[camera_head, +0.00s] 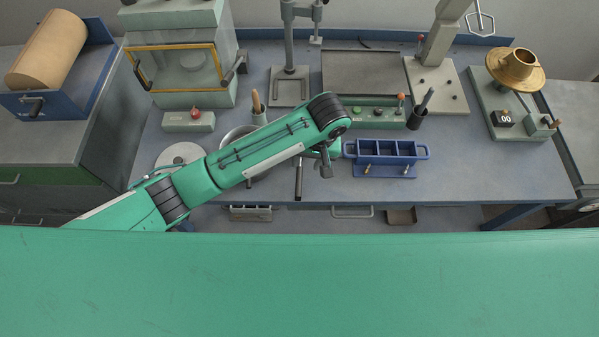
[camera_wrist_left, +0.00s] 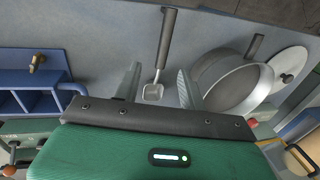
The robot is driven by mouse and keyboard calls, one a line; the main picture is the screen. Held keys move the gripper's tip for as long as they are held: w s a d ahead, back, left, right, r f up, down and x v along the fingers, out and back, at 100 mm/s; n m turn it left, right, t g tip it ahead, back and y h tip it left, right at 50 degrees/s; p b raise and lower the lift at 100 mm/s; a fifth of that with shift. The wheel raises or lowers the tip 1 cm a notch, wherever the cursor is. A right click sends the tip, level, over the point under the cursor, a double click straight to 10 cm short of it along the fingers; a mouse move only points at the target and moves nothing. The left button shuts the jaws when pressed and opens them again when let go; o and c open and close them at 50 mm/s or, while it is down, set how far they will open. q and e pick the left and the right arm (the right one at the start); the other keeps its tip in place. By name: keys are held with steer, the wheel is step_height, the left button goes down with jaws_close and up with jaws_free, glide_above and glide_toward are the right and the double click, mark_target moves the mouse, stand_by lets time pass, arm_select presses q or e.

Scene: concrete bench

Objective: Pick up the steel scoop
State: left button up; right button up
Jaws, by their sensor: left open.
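The steel scoop lies on the bench top. In the left wrist view its small square steel bowl (camera_wrist_left: 153,91) shows between the fingers, and its dark handle (camera_wrist_left: 167,38) runs away toward the bench edge. In the head view the scoop's dark handle (camera_head: 298,180) shows at the bench's front edge, and my arm hides the rest. My left gripper (camera_wrist_left: 159,86) is open, its two fingers apart on either side of the scoop bowl, with nothing held. In the head view the left gripper (camera_head: 325,163) is partly hidden under my wrist. My right gripper is not in view.
A steel pot (camera_wrist_left: 238,85) stands close beside the scoop, with a round lid (camera_head: 181,156) near it. A blue compartment rack (camera_head: 388,158) stands on the scoop's other side. A cup with a wooden handle (camera_head: 258,116) stands behind my arm.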

mark_target(300, 174)
arm_select(q)
steer(key=shift+a+f, duration=0.2)
steer(key=shift+f, duration=0.5)
steer(key=f+p, duration=0.1)
steer(key=f, duration=0.1)
steer(key=a+f+p, duration=0.1)
steer(key=f, duration=0.1)
steer(key=shift+a+f, duration=0.15)
steer(key=shift+f, duration=0.5)
jaws_close()
